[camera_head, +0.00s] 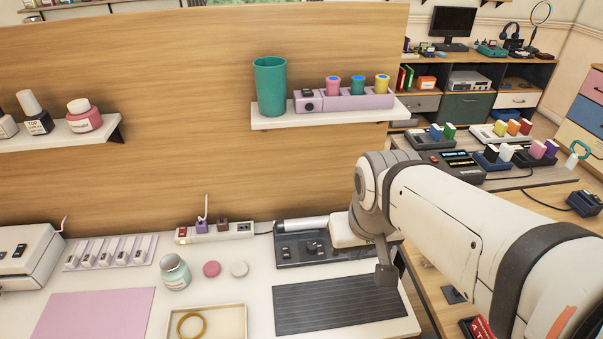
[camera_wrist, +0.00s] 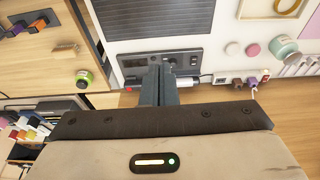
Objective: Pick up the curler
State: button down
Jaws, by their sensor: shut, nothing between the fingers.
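A pale cylinder (camera_head: 301,224), which looks like the curler, lies along the back of a dark control unit (camera_head: 296,250) with knobs. Its right end is hidden behind my arm. In the wrist view a short pale piece of it (camera_wrist: 186,87) shows just right of my fingers. My gripper (camera_wrist: 161,72) is shut and empty. Its fingers overlap the middle of the control unit in the wrist view and hide part of it. I cannot tell how high above it they are. The fingertips cannot be made out in the head view.
A dark ribbed mat (camera_head: 340,303) lies in front of the unit. A power strip (camera_head: 215,232) with plugs is to its left, near a jar (camera_head: 174,272) and two round pots. A shelf (camera_head: 335,114) with a green cup (camera_head: 270,85) hangs above. The desk's right edge is close.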

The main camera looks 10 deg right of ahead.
aim_at(318, 221)
jog(key=u, duration=0.05)
jog(key=k, duration=0.55)
jog(key=z, duration=2.15)
jog(key=k, duration=1.3)
jog(key=u, duration=1.65)
jog(key=i, duration=1)
jog(key=u, duration=0.05)
